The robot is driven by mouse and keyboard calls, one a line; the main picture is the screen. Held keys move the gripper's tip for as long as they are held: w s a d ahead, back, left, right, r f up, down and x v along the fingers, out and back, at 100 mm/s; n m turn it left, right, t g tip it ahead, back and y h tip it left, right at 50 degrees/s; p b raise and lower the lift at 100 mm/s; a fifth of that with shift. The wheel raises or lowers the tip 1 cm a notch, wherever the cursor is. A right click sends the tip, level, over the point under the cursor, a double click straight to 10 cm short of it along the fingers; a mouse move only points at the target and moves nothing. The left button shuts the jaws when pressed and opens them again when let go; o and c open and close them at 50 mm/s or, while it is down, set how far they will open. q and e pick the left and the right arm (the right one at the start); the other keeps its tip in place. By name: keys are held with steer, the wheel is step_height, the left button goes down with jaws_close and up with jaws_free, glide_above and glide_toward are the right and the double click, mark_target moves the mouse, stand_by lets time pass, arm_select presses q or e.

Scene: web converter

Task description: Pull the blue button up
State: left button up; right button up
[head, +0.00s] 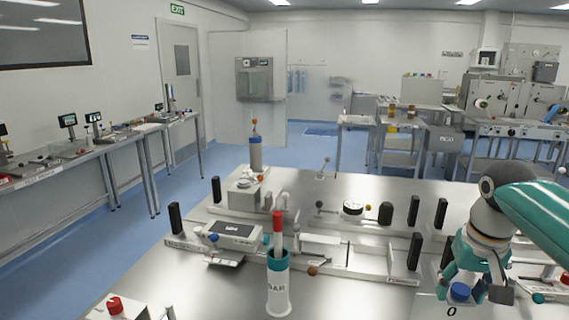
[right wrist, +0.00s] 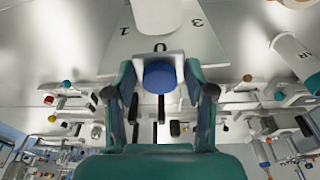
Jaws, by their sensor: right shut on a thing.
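The blue button (head: 460,291) is a round knob at the lower right of the table in the head view, by a light plate marked "0". The fingers hide part of the button's sides. My left gripper is not in view.
A white cylinder (head: 278,290) with a teal rim and a red-topped rod stands front centre on the metal table (head: 370,297). Several black posts, such as one (head: 414,251) left of my gripper, stand around rails and small fixtures. A red knob (head: 115,305) is at the front left.

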mark_target(460, 289)
steer(key=shift+s+a+f, duration=0.1)
steer(key=shift+a+f, duration=0.05)
steer(key=shift+f, duration=0.25)
steer(key=shift+r, duration=0.25)
steer(key=shift+w+r+p, duration=0.2)
steer(key=shift+r+p, duration=0.25)
steer(key=shift+p, duration=0.15)
steer(key=shift+r+p, duration=0.6)
steer(key=shift+r, duration=0.15)
steer(key=o, duration=1.5)
steer(key=shift+f, duration=0.1)
step_height(460, 289, up, 4)
steer(key=p, duration=0.4)
steer(key=shift+r+p, duration=0.2)
steer(key=shift+p, duration=0.1)
steer(key=shift+r, duration=0.8)
